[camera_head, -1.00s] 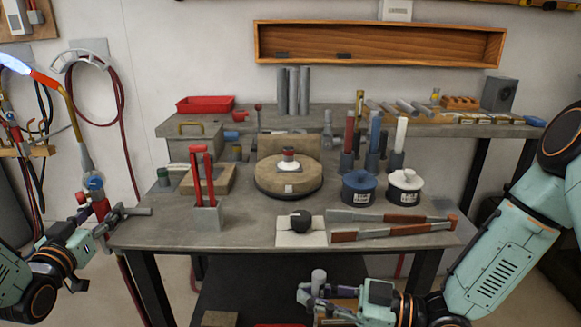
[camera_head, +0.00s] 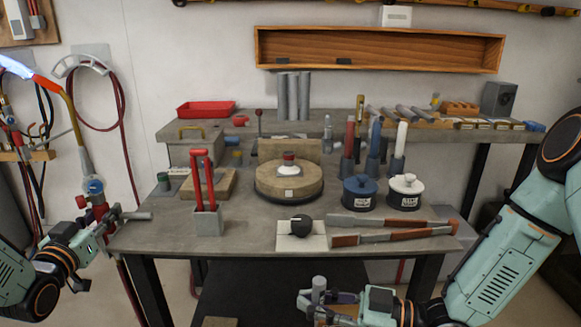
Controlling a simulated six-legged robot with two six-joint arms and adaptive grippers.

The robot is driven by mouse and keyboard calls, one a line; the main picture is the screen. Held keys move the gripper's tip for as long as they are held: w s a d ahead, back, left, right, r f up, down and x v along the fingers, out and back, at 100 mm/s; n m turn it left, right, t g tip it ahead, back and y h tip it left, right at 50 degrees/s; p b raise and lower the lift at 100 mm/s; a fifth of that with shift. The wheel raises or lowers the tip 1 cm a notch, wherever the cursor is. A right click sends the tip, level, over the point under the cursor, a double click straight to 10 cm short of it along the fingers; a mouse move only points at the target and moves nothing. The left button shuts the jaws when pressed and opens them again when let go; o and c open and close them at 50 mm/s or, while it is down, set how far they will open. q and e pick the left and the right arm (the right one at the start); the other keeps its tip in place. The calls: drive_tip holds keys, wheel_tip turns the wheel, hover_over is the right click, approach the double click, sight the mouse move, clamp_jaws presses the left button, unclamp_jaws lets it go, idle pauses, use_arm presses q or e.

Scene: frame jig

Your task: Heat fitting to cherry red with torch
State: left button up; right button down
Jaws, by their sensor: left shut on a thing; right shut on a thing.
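My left gripper (camera_head: 112,219) is shut on a torch (camera_head: 86,160) with a grey-blue body and a bent brass neck. A blue-white flame (camera_head: 14,66) comes from its red-orange tip at the upper left, well away from the turntable. My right gripper (camera_head: 322,298) is shut on a grey cylinder (camera_head: 319,284), held upright in front of the bench's front edge.
The bench (camera_head: 250,232) holds a black dial (camera_head: 301,225), red-handled tongs (camera_head: 390,238), a blue pot (camera_head: 360,190), a white pot (camera_head: 405,189) and a grey holder (camera_head: 208,222) with red handles. A raised brick (camera_head: 289,148) stands behind the turntable. Bench space left of the dial is clear.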

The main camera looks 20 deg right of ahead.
sight(87, 180)
use_arm(q)
clamp_jaws()
